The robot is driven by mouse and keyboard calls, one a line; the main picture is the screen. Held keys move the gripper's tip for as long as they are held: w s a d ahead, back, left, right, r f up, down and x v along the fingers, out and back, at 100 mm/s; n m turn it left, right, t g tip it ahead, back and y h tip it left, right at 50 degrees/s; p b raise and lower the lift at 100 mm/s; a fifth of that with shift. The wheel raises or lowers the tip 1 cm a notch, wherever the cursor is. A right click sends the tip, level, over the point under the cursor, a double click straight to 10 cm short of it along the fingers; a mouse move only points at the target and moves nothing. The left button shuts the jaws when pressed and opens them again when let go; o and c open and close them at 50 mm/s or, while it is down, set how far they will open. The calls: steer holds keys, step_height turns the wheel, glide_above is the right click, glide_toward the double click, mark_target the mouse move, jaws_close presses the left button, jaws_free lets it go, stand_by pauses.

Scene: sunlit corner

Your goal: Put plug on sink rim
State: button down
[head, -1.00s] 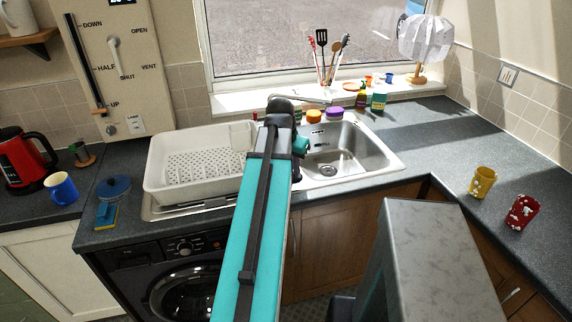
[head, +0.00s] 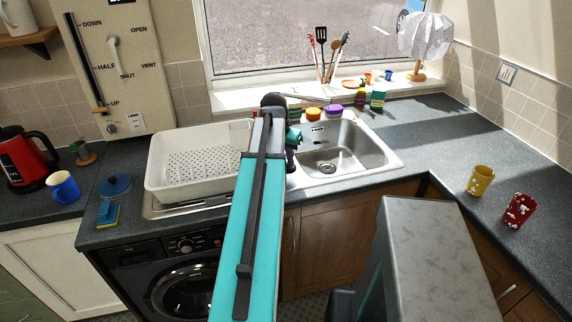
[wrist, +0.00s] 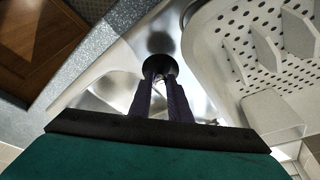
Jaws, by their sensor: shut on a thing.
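The plug (wrist: 160,66) is a small dark round piece held at the fingertips of my gripper (wrist: 161,78) in the wrist view. The two dark fingers are shut on it. Below it is a bright steel surface with a dark round shadow, and the plug looks held above that surface. The steel sink (head: 352,173) is right of my arm in the head view, its bowl and drain visible. My arm hides the plug and much of the gripper there; I cannot tell exactly how high the plug is over the rim.
A white dish rack (head: 160,182) stands left of the sink, close beside my gripper in the wrist view. Jars and bottles stand behind the sink. A yellow mug (head: 480,180) and a red mug (head: 519,210) are on the right worktop.

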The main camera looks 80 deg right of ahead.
steer(key=shift+f+p, duration=0.35)
steer(key=shift+f, duration=0.3)
steer(key=shift+f+p, duration=0.35)
steer(key=shift+f, duration=0.75)
steer(key=shift+f, duration=0.1)
steer(key=c, duration=1.7)
jaws_free()
steer(key=shift+o, duration=0.2)
steer(key=b+v, duration=0.2)
steer(key=v, duration=1)
steer(key=shift+b, duration=0.3)
steer(key=shift+w, duration=0.1)
